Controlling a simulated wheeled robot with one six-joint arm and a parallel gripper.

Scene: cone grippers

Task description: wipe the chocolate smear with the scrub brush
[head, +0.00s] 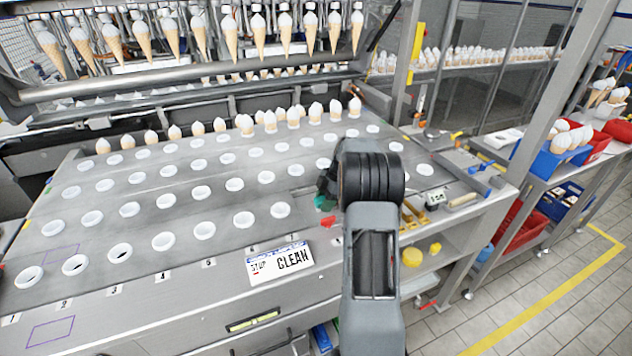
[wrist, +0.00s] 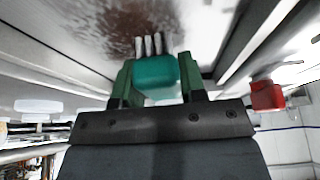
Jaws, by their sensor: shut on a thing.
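My gripper (wrist: 157,82) is shut on the teal scrub brush (wrist: 155,72), whose block sits between the green fingers in the wrist view. Its pale bristles (wrist: 148,45) point at the grey metal surface, at the edge of the brown chocolate smear (wrist: 125,25). I cannot tell whether the bristles press on the surface. In the head view the gripper (head: 325,190) is mostly hidden behind my arm, low over the right part of the tray plate, and a bit of the teal brush (head: 322,203) shows. The smear is mostly hidden there.
White-rimmed cone holes (head: 203,231) run in rows across the metal plate (head: 180,215). A red piece (head: 329,221) lies close by the gripper, and a white "STOP CLEAN" sign (head: 279,263) is on the front edge. Filled cones (head: 268,120) stand along the back.

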